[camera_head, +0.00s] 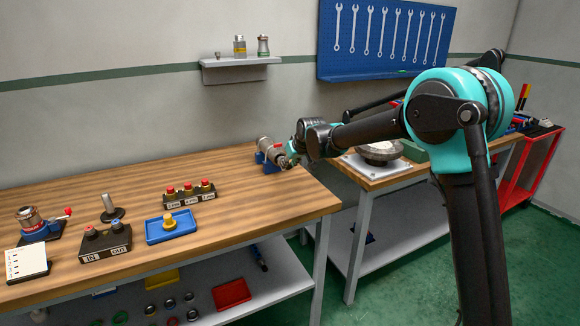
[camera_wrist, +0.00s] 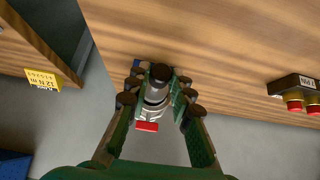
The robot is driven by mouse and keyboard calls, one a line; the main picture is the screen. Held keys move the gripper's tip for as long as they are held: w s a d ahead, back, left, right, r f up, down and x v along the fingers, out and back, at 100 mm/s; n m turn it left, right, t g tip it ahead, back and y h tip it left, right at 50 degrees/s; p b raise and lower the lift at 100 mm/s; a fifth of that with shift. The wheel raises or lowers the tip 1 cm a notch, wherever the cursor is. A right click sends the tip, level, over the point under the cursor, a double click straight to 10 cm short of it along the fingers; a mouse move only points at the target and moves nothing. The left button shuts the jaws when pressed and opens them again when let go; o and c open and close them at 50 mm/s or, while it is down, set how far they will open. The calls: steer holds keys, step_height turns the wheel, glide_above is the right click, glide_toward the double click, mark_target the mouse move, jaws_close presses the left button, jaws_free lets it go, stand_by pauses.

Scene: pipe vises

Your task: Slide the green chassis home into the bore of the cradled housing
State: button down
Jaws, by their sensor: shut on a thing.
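The housing (camera_head: 267,147) is a grey metal cylinder lying in a blue cradle (camera_head: 271,167) near the far right of the workbench. My gripper (camera_head: 290,160) is at the housing's right end. In the wrist view my gripper (camera_wrist: 158,98) is shut with its dark green fingers on either side of a silver body (camera_wrist: 155,94) with a dark round end and a red part (camera_wrist: 147,127) below. The green chassis is mostly hidden between the fingers. I cannot tell how deep it sits in the bore. A bit of blue (camera_wrist: 135,67) shows beside the fingers.
On the workbench stand a button box (camera_head: 190,197), a blue tray (camera_head: 172,237) with a yellow part, a dark box (camera_head: 105,242) with knobs and a small vise (camera_head: 38,230). A second table (camera_head: 372,180) stands right, across a gap. The bench middle is clear.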

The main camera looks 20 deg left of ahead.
steer(key=shift+w+a, duration=0.1)
stand_by(0.5)
steer(key=shift+w+a, duration=1.15)
steer(key=shift+a, duration=0.25)
steer(key=c, duration=1.3)
jaws_free()
steer(key=shift+o, duration=0.2)
